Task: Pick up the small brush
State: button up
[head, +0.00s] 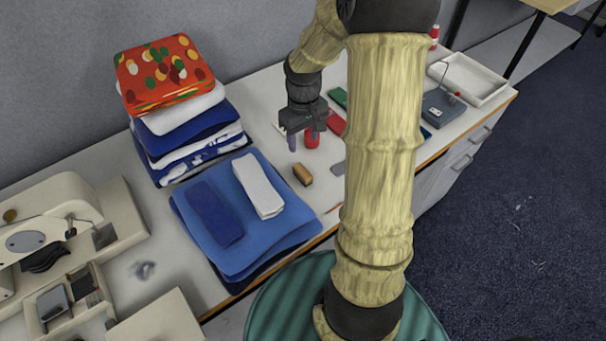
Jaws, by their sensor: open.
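A small brown block-shaped thing with a tan side, which looks like the small brush (302,174), lies on the table to the right of the blue folded cloth. My gripper (303,138) points down above the table, behind the small brush in the picture and apart from it. Its two fingers are spread. A red spool-like thing (312,141) shows at the right finger; I cannot tell whether it is between the fingers or behind them. My arm hides part of the table to the right.
A folded blue cloth pile (262,235) lies left of the brush, with a tall cloth stack (185,120) behind it. A sewing machine (60,225) is at far left. A white tray (468,78) and a grey device (440,108) stand at right. Red and green pieces lie near my gripper.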

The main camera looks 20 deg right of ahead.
send_over(303, 171)
notch_tip(303, 171, down, 9)
jog(key=shift+s+f, duration=0.1)
jog(key=shift+s, duration=0.05)
jog(key=shift+f, duration=0.4)
jog(key=shift+w+f, duration=0.2)
jog(key=shift+f, duration=2.45)
jog(key=c, duration=1)
jog(key=shift+c, duration=0.4)
jog(key=shift+r, duration=0.15)
